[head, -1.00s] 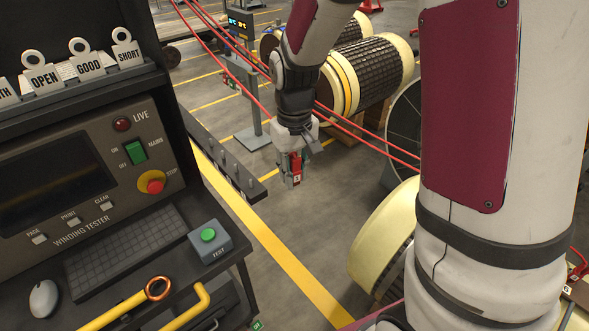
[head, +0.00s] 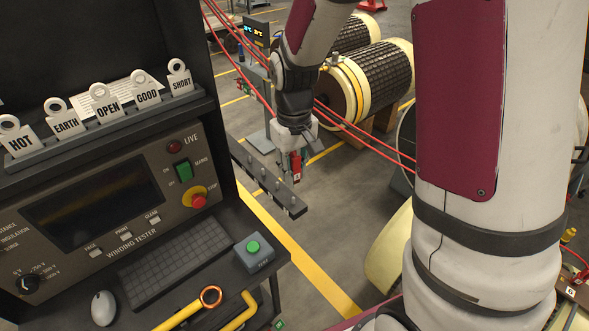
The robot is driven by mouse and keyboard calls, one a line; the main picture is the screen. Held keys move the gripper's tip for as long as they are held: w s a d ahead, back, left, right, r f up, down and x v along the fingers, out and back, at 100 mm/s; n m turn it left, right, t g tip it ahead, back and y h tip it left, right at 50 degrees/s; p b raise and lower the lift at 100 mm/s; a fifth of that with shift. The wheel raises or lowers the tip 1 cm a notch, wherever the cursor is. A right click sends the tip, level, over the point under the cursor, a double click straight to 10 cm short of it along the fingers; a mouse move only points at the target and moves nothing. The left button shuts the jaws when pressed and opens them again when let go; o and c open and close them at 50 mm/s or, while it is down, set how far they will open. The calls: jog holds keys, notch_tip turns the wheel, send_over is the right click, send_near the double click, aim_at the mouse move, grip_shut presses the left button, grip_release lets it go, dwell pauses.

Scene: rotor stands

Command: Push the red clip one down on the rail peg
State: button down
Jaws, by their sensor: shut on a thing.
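The red clip (head: 296,168) is upright between the fingers of my gripper (head: 293,174), which is shut on it and points down. The dark rail (head: 240,157) juts out from the right side of the tester bench, with a row of short grey pegs (head: 263,172) along it. The clip appears at the upper edge of the rail, towards its outer end. The fingers partly hide the clip, and I cannot tell whether it touches a peg or is apart from it.
The winding tester (head: 110,215) stands at left with labelled tags above. Red barrier ropes (head: 365,141) cross behind my gripper. A wound rotor (head: 375,80) lies behind on wooden supports. A pale stand base (head: 258,142) is behind the rail. The floor right of the rail is open.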

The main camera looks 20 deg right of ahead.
aim_at(294, 156)
jog(key=shift+w+a+f+b, duration=0.15)
jog(key=shift+f+b, duration=0.3)
jog(key=shift+f, duration=0.5)
jog(key=shift+f+b, duration=1.2)
jog(key=shift+f, duration=1.45)
jog(key=shift+f, duration=0.5)
jog(key=c, duration=1.3)
grip_release()
notch_tip(294, 156, up, 11)
jog(key=shift+r, duration=0.15)
jog(key=shift+s+r, duration=0.2)
jog(key=shift+r, duration=0.5)
jog(key=s+r+m+t, duration=0.2)
jog(key=s+r+t, duration=0.3)
jog(key=s+r, duration=0.7)
jog(key=shift+s+r+t, duration=0.2)
jog(key=shift+s+t, duration=0.1)
jog(key=shift+s, duration=0.95)
